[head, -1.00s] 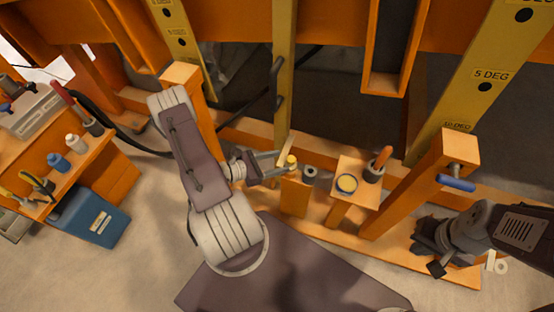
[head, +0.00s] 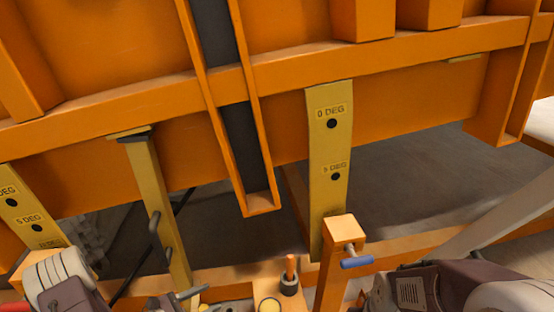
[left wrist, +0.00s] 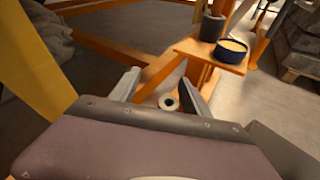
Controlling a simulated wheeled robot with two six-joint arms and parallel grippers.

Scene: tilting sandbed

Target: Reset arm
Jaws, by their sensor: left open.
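In the head view my left gripper (head: 190,293) is at the bottom edge, close to the foot of a yellow bar (head: 158,205) with a dark grey handle on its side. In the left wrist view my left gripper (left wrist: 160,78) is open, its two grey fingers apart with nothing held between them. A small grey ring-shaped piece (left wrist: 168,102) shows beyond and between the fingers; its distance is hard to tell. My right arm (head: 415,288) enters at the lower right of the head view; its gripper is not in view. No other thing is clearly the task's arm.
A yellow plate marked 0 DEG and 5 DEG (head: 330,150) hangs behind an orange post (head: 345,232) with a blue-handled pin (head: 357,262). The orange bed frame (head: 375,58) spans above.

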